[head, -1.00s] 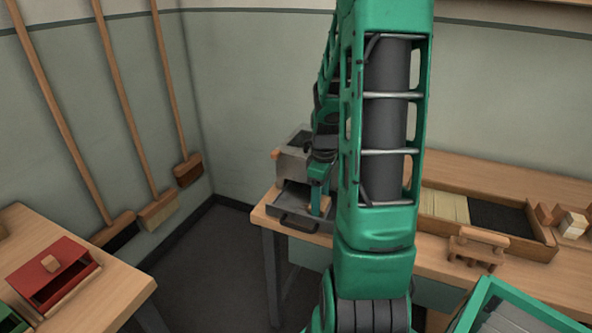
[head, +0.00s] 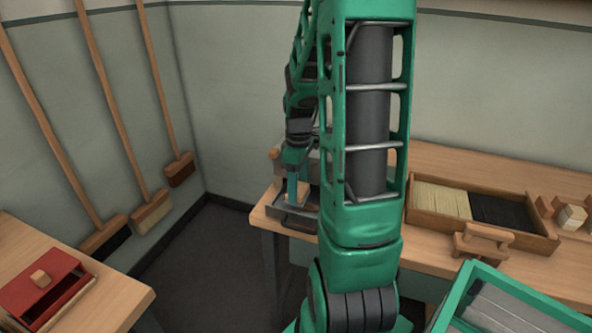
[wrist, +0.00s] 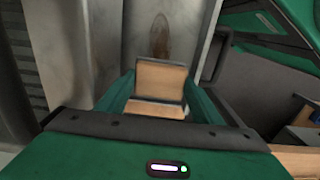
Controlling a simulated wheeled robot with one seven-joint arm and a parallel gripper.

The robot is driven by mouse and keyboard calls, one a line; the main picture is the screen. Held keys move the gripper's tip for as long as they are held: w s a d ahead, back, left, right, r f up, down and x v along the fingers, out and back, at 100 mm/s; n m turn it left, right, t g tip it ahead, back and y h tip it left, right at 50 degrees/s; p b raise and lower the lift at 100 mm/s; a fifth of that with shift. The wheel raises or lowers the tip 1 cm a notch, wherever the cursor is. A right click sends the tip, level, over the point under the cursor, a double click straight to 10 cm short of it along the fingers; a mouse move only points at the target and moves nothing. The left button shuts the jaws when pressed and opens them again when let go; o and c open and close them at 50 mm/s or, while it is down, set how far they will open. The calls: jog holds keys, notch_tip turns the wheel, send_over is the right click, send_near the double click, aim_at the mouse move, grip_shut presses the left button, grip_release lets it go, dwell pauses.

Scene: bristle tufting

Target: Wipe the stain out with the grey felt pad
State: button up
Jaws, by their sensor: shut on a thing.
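My gripper (wrist: 161,92) is shut on a wooden block (wrist: 160,80), with one green finger on each side of it. A thin dark grey layer shows along the block's far edge and looks like the felt. The pad's underside is hidden. A brown oval stain (wrist: 160,37) lies on a pale grey metal tray (wrist: 190,45), just beyond the block in the wrist view. In the head view, the gripper (head: 297,190) points down with the block (head: 297,187) over the tray (head: 285,219) at the bench's left end. The stain is hidden there. I cannot tell whether pad and tray touch.
The grey metal machine (head: 276,168) stands behind the tray, partly hidden by my arm. A wooden box of pale and black bristles (head: 432,215) is on the bench (head: 405,250) to the right. A red box (head: 48,288) is on the left table. Brooms lean against the wall.

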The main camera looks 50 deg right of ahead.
jog(key=shift+s+d+r, duration=0.1)
jog(key=shift+d+r, duration=0.05)
jog(key=shift+r, duration=0.8)
jog(key=shift+d+r, duration=0.15)
jog(key=shift+r, duration=1.55)
